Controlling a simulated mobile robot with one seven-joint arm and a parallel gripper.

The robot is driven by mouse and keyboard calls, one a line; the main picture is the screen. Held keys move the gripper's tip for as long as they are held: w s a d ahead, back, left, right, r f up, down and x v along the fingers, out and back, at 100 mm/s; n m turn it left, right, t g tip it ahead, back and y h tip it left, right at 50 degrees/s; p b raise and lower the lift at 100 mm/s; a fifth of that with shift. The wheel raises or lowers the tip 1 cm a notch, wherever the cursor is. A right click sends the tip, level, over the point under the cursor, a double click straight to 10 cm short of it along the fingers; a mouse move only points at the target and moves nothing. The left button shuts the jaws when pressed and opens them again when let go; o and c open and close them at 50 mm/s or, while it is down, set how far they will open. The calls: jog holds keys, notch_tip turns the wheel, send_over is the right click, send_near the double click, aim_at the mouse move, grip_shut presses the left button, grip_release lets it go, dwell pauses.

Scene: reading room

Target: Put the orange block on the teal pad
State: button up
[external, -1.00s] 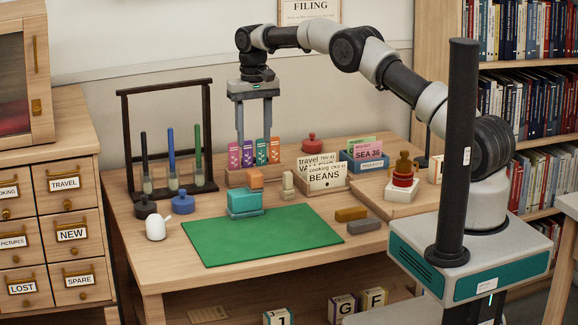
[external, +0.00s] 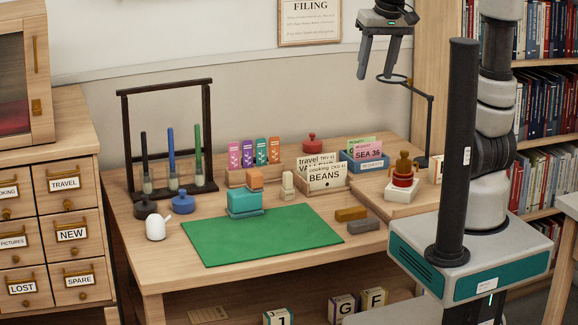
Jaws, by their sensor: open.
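The orange block (external: 254,178) is a small cube at the back edge of the teal pad (external: 246,202), a thick teal piece at the rear of the green mat. The block's lower part meets the pad's top edge in this view; I cannot tell whether it rests on the pad or stands just behind it. My gripper (external: 376,74) is high above the back right of the desk, far from both, with its fingers apart and nothing between them.
A green mat (external: 262,238) covers the front middle, mostly clear. A cream block (external: 288,184) and a card box (external: 326,180) stand right of the orange block. A rack with pens (external: 171,150) is at left. A ring-headed lamp (external: 430,125) stands near my gripper.

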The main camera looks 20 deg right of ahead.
jog(key=s+d+f+t, duration=0.1)
jog(key=s+d+f, duration=0.1)
jog(key=s, duration=0.5)
jog(key=s+d+f+t, duration=0.1)
jog(key=s+d, duration=0.1)
jog(key=s, duration=0.5)
notch_tip(320, 180, up, 6)
jog(key=p, duration=0.6)
jog(key=shift+w+a+r, duration=0.15)
jog(key=shift+w+r, duration=0.05)
jog(key=shift+r, duration=0.05)
